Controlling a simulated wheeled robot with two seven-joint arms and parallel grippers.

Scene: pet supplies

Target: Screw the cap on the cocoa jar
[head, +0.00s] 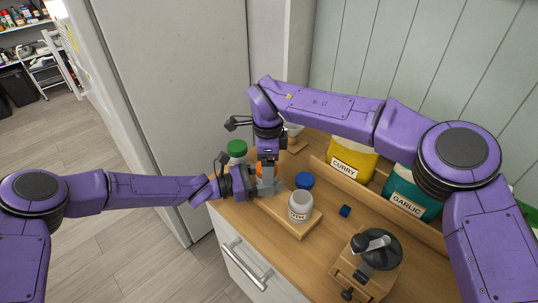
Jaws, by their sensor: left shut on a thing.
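An orange object (259,169) shows between my two grippers, mostly hidden behind them; I cannot tell whether it is the cap or part of the cocoa jar. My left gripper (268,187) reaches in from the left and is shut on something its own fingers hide. My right gripper (267,177) points down close above the left one, its fingertips overlapping that spot; whether it is open or shut is unclear. No label reading cocoa is visible.
A pale jar (300,207) with a partly readable label stands on a wooden board (294,230). Nearby are a blue lid (304,180), a green-lidded jar (237,149), a small blue cube (345,211), a grinder (372,259), and curry (350,160) and garlic (411,191) containers.

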